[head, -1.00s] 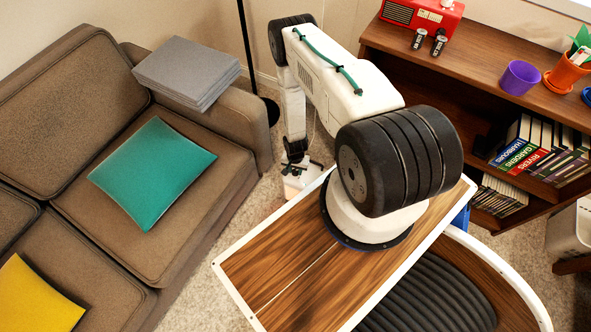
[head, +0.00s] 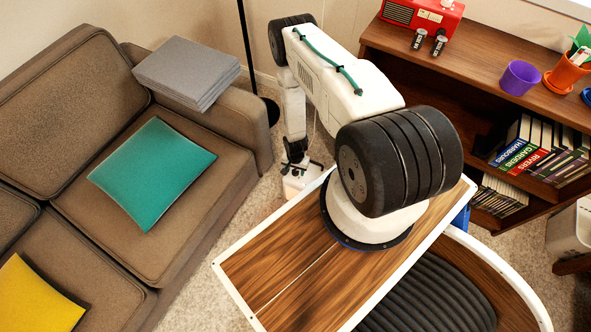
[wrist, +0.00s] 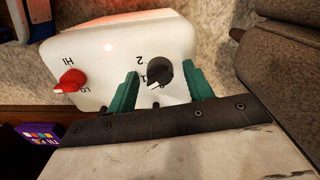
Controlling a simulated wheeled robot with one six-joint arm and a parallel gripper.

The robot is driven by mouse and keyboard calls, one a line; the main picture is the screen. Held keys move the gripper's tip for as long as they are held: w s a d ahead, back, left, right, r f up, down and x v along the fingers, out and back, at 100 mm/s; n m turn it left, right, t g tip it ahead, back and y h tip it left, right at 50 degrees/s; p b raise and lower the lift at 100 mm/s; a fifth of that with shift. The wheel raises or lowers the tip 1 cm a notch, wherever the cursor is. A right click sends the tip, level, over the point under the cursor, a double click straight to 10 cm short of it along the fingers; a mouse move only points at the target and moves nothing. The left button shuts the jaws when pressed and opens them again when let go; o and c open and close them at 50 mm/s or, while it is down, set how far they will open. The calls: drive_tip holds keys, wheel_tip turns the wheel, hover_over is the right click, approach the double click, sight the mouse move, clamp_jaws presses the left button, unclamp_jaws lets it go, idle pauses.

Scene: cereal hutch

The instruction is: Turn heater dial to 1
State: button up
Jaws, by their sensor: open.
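The heater is a white box (wrist: 110,35) in the wrist view, with a small glowing red light on its face. Its black heater dial (wrist: 160,72) has a white mark at its lower left edge, close to the printed 1; a 2 is printed above. My gripper (wrist: 162,86) has its two green fingers spread, one on each side of the dial. I cannot tell whether either finger touches it. A red knob (wrist: 71,81) with HI and LO marks sits to the left. In the head view the white heater (head: 297,184) shows partly below my wrist.
A brown sofa (head: 190,212) stands close to the left, with grey folded cloths (head: 185,70) on its arm. A wooden shelf (head: 470,50) with books stands to the right. A thin dark pole (head: 246,45) rises behind the heater. Carpet lies between.

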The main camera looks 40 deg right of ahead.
wheel_tip(320, 180, up, 8)
drive_tip(key=shift+f, duration=0.1)
idle(0.4)
drive_tip(key=s+a+r+n+g+y, duration=0.1)
drive_tip(key=s+a+r+n+g, duration=0.15)
drive_tip(key=s, duration=0.35)
wheel_tip(320, 180, up, 26)
drive_tip(key=n+g, duration=0.3)
hover_over(295, 170)
drive_tip(key=s+a, duration=0.3)
drive_tip(key=a, duration=0.1)
drive_tip(key=s+a+r+n, duration=0.1)
drive_tip(key=a+r+n, duration=0.2)
drive_tip(key=r, duration=1.7)
drive_tip(key=s+a+r+n+t, duration=0.1)
drive_tip(key=s+a+r+t, duration=0.1)
drive_tip(key=s+r, duration=0.3)
drive_tip(key=s+a+r+n+t, duration=0.1)
drive_tip(key=s+r, duration=0.4)
drive_tip(key=r, duration=0.6)
drive_tip(key=s+a+r+n+t+h, duration=0.1)
drive_tip(key=s+a+r+t, duration=0.3)
drive_tip(key=r, duration=0.5)
drive_tip(key=shift+s+a, duration=0.3)
drive_tip(key=shift+s, duration=0.65)
